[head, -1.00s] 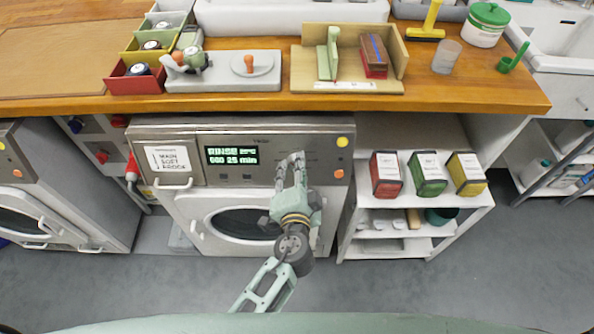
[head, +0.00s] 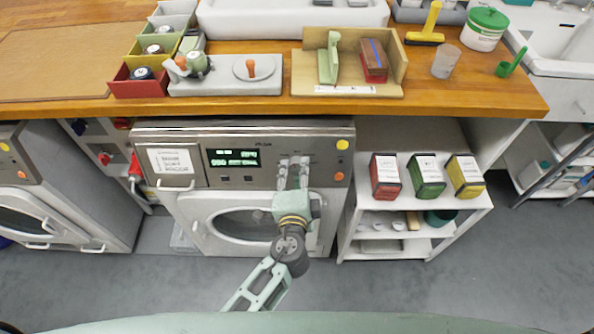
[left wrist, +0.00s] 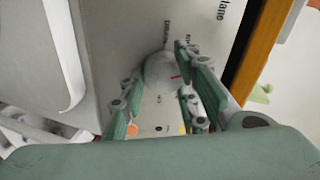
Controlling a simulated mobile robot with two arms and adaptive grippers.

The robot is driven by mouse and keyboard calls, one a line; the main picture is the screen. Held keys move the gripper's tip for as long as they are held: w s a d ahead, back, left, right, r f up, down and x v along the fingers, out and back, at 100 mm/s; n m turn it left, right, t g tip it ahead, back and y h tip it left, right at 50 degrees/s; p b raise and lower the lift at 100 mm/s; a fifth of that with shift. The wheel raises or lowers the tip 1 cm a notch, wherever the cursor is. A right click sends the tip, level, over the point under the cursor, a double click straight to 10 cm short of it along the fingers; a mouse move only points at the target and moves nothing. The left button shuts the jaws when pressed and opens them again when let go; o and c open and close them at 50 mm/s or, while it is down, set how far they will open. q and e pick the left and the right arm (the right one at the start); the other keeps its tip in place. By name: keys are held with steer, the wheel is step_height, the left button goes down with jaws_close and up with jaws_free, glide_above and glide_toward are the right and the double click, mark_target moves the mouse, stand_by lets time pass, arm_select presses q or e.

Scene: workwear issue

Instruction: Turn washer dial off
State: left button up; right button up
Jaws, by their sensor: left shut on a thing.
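The washer (head: 225,185) stands under the wooden counter, its panel facing me. Its lit green display (head: 233,158) shows small text that I cannot read surely. My left gripper (head: 293,162) reaches up to the panel right of the display and hides the dial in the head view. In the left wrist view the washer dial (left wrist: 159,70) is a round grey knob with a red mark on its right side. The fingers of my left gripper (left wrist: 160,82) lie on both sides of it, shut on it. Printed labels by the dial are partly covered. My right gripper is not in view.
An orange button (head: 339,176) and a yellow one (head: 342,145) sit on the panel right of the gripper. The counter edge (head: 400,108) overhangs above. A white shelf (head: 385,253) with several coloured boxes stands close on the right.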

arm_select(q)
steer(key=m, duration=0.1)
steer(key=m+p, duration=0.1)
steer(key=shift+s+a+f+m, duration=0.15)
steer(key=shift+s+f+m, duration=0.05)
steer(key=shift+f+m, duration=0.1)
steer(key=shift+f+m+g+p, duration=0.1)
steer(key=shift+m+g+p, duration=0.2)
steer(key=shift+m+p, duration=0.5)
steer(key=shift+m, duration=0.3)
steer(key=shift+a, duration=0.1)
steer(key=o, duration=1.1)
steer(key=shift+c, duration=0.2)
steer(key=shift+r, duration=0.25)
steer(key=v, duration=1.1)
steer(key=shift+s, duration=0.4)
